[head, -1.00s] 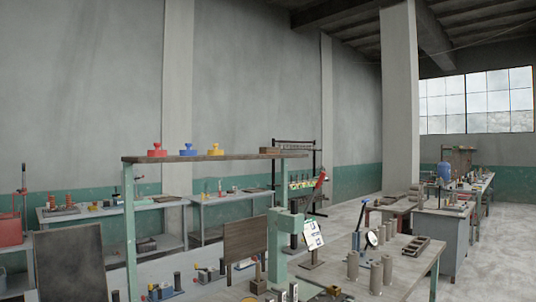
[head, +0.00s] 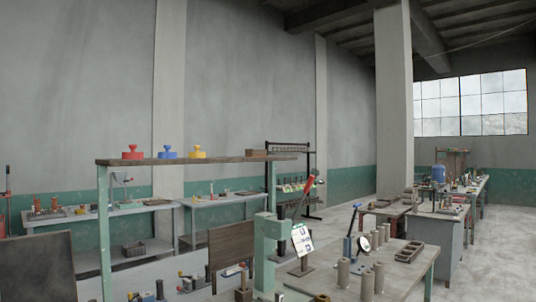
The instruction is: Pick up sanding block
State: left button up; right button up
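I cannot make out for sure which thing is the sanding block. A small brown block (head: 257,152) lies on the raised wooden shelf (head: 225,161), right of the red (head: 132,152), blue (head: 168,152) and yellow (head: 197,151) knobbed pieces; it is too small to identify. Neither of my grippers shows in the head view.
A dark panel (head: 37,268) stands at left. More benches line the wall. Open floor (head: 497,250) lies at right.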

aim_at(249, 152)
jog(key=i+l+z, duration=0.15)
jog(key=i+l, duration=0.25)
jog(key=i+l+z, duration=0.1)
jog(key=i+l, duration=0.25)
jog(key=i, duration=0.25)
jog(key=i+l+z, duration=0.15)
jog(key=i+l, duration=0.15)
jog(key=i, duration=0.2)
jog(key=i+l+z, duration=0.1)
jog(key=i+l, duration=0.15)
jog(key=i, duration=0.3)
